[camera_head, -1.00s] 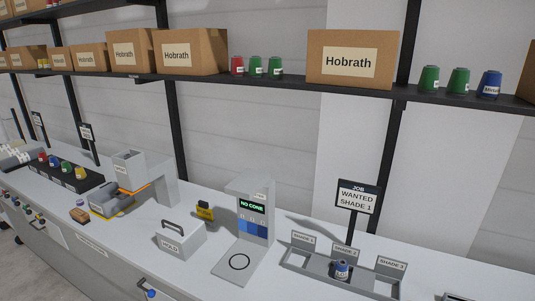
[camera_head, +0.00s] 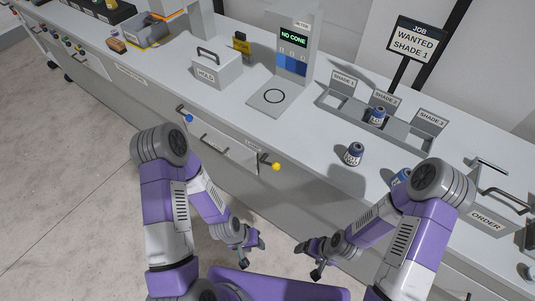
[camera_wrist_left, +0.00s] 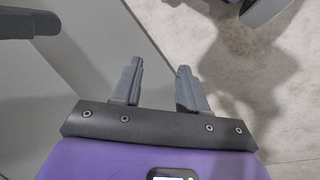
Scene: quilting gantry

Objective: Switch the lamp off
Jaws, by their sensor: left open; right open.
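I cannot pick out a lamp for certain in these views. A grey station (camera_head: 294,50) with a lit green "NO CONE" screen and blue patches stands on the bench. On the bench front are a lever with a blue knob (camera_head: 188,118) and one with a yellow knob (camera_head: 276,166); a small label beside the yellow one is too small to read. My left gripper (camera_head: 255,253) is open and empty, below and in front of the bench; its spread fingers also show in the left wrist view (camera_wrist_left: 160,80). My right gripper (camera_head: 307,260) is open and empty to its right, also low.
A grey HOLD box (camera_head: 217,72) stands left of the station. A shade rack (camera_head: 335,105) holds one blue cone (camera_head: 377,116); another cone (camera_head: 353,154) stands before it. An ORDER tray (camera_head: 490,220) is at the right. The floor (camera_head: 70,170) at the left is clear.

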